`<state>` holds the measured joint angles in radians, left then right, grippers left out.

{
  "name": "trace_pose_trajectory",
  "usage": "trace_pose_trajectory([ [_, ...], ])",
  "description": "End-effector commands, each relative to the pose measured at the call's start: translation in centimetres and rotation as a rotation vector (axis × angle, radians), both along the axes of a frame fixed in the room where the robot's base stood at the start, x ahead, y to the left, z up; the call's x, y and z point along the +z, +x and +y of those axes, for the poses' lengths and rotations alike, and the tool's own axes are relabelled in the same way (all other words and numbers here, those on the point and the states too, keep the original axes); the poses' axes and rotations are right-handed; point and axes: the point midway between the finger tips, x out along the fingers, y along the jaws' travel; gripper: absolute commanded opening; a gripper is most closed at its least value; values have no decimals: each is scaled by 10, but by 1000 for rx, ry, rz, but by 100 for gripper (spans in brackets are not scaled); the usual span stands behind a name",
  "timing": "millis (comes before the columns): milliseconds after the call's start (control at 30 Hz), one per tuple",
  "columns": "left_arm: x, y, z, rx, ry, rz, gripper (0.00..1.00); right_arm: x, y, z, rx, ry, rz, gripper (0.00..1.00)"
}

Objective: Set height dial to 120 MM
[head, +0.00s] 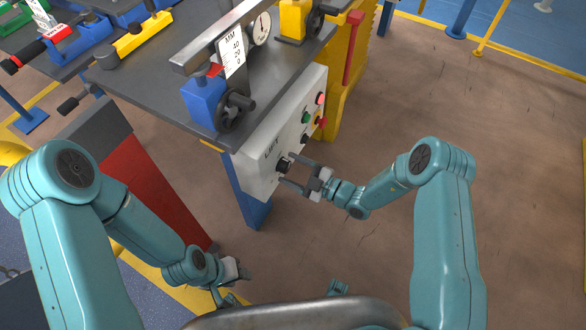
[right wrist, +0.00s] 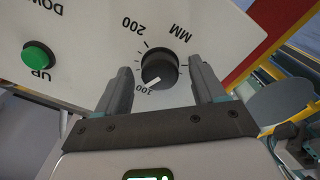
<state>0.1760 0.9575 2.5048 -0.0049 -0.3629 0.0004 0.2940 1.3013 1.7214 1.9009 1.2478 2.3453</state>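The height dial is a round black knob with a white pointer mark, on the light grey LIFT panel (head: 262,170). In the right wrist view, the dial (right wrist: 160,66) appears upside down beside the printed labels 200, 100 and MM. Its white mark points toward the 100 label. In the head view the dial (head: 283,164) is at the panel's lower end. My right gripper (head: 287,170) is open, its fingers on either side of the dial, with a gap showing at each side. My left gripper (head: 238,270) hangs low, away from the panel; its finger opening is unclear.
A green UP button (right wrist: 38,56) is beside the dial; red and green buttons sit farther along the panel. A grey table (head: 150,88) above carries a blue clamp (head: 204,102), an MM scale (head: 233,52) and a gauge (head: 260,29). Open floor lies to the right.

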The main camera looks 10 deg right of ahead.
Motion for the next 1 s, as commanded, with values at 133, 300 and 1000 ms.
trace_pose_trajectory([
  [133,0,0,0,0,0,0,43,0,0,0,1,0,-1,69],
  [300,0,0,0,0,0,0,43,1,0,0,0,1,-2,69],
  [1000,12,0,0,0,0,0,43,1,-81,-113,-4,0,0,69],
])
